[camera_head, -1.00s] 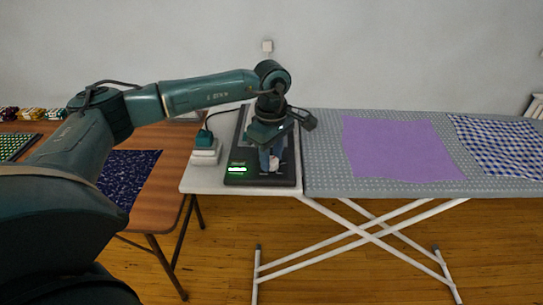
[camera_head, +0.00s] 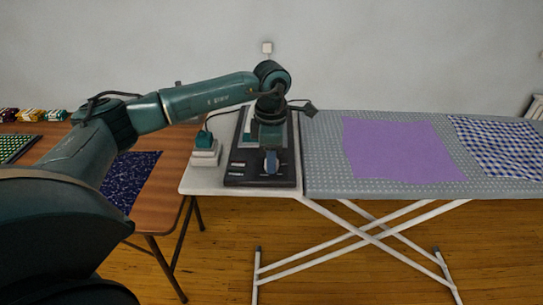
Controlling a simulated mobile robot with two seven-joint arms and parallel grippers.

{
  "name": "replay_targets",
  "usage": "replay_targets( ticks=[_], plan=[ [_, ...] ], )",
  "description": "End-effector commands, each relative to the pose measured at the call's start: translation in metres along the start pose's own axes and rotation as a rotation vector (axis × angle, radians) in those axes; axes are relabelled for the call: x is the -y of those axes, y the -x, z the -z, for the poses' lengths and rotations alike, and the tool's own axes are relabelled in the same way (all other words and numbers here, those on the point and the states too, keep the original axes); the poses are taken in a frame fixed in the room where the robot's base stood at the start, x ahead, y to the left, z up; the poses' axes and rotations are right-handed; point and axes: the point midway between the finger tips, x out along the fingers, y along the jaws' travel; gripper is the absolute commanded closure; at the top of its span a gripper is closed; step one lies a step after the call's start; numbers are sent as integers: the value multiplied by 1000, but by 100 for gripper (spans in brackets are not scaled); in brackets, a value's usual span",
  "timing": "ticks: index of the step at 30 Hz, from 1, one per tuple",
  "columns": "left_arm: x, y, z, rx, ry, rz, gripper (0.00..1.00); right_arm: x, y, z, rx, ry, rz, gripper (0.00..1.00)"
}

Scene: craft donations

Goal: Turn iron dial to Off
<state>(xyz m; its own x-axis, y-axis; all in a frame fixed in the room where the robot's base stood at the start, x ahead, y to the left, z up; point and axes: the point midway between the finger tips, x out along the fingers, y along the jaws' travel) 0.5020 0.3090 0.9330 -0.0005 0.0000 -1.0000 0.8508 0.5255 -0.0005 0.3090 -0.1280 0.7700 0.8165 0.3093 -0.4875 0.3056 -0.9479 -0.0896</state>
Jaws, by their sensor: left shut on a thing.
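The black iron station (camera_head: 232,180) sits on the white end plate (camera_head: 205,187) of the ironing board. Its small display (camera_head: 237,165) is dark, with no green light. My left gripper (camera_head: 271,163) points down over the front right part of the station. It is shut on the iron dial, which its fingers hide almost fully, so I cannot read the dial's setting. My right gripper is not in view.
A teal plug-like piece (camera_head: 204,138) on white blocks (camera_head: 205,154) stands just left of the station. A purple cloth (camera_head: 400,150) and a blue checked cloth (camera_head: 500,147) lie on the grey ironing board (camera_head: 322,175). A brown table (camera_head: 160,190) is at left.

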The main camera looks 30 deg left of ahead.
Motion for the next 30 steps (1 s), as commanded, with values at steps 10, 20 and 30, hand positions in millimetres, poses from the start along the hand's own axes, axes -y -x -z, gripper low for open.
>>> replay_targets(
  ticks=[10,20,30],
  plan=[
    [-1,1,0,1,15,-2,91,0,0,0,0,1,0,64],
    [0,1,0,1,14,-1,52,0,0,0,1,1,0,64],
    [0,2,0,1,12,-1,46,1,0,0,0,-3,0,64]
  ],
)
